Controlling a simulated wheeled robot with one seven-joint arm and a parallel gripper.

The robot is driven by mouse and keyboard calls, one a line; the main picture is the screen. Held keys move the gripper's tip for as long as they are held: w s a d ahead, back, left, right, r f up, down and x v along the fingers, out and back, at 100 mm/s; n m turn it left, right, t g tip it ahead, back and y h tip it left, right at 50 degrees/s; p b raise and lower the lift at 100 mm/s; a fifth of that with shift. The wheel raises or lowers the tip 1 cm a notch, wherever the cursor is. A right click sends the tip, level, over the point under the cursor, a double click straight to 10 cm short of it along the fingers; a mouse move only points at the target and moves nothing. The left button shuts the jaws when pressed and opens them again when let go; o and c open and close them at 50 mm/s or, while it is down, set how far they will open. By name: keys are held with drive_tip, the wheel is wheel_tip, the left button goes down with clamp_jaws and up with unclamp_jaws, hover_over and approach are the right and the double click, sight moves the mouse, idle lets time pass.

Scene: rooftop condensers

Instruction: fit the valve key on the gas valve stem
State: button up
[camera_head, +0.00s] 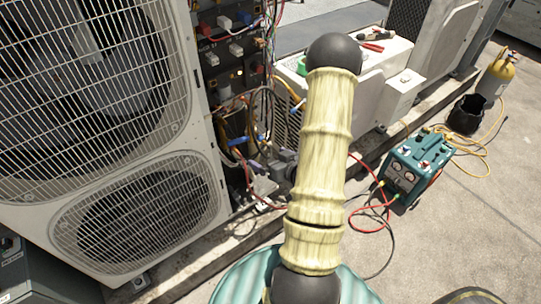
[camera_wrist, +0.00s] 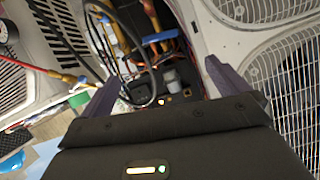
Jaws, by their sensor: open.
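My gripper (camera_wrist: 158,75) is open in the wrist view, its two purple-grey fingers spread wide with nothing seen held between them. Beyond the fingers is the open wiring side of the large condenser, with cables and small grey fittings (camera_wrist: 170,78). I cannot tell whether one of these is the gas valve stem. In the head view my arm covers the middle of the picture, and I cannot clearly make out my gripper there. I cannot identify the valve key in either view.
The large condenser (camera_head: 191,160) fills the left of the head view. A white unit (camera_head: 398,92) behind my arm bears red-handled pliers (camera_head: 373,47). Concrete at lower right is mostly clear.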

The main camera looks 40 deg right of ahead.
drive_tip(key=shift+w+f, duration=0.1)
drive_tip(key=shift+w, duration=0.05)
drive_tip(key=b, duration=0.6)
approach(240, 142)
drive_tip(key=x, duration=0.8)
drive_tip(key=shift+w, duration=0.2)
drive_tip(key=c, duration=1.2)
